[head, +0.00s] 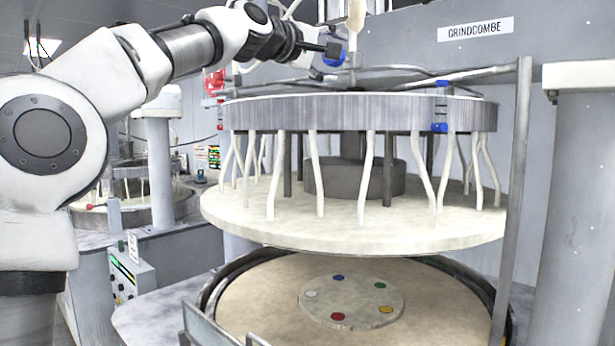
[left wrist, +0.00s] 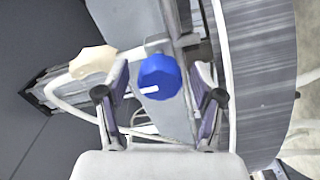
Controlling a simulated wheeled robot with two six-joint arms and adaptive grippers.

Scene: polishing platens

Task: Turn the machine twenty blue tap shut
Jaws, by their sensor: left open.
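A blue tap (head: 334,60) is partly hidden behind my left gripper (head: 318,48), high at the machine's back. In the left wrist view the blue tap (left wrist: 160,76) is a round, faceted knob with a white mark low on its left face. It lies between the two open fingers of my left gripper (left wrist: 161,92), with a visible gap on each side. I cannot tell how deep it sits between them. My right gripper is not in view.
A cream knob (left wrist: 93,62) is close to the left finger. A pale hose (left wrist: 70,108) runs below it. The grey ribbed ring (head: 340,113) with white hoses hangs above the round platen (head: 245,300). Another blue fitting (head: 439,127) is on the ring's right, a red one (head: 215,82) at left.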

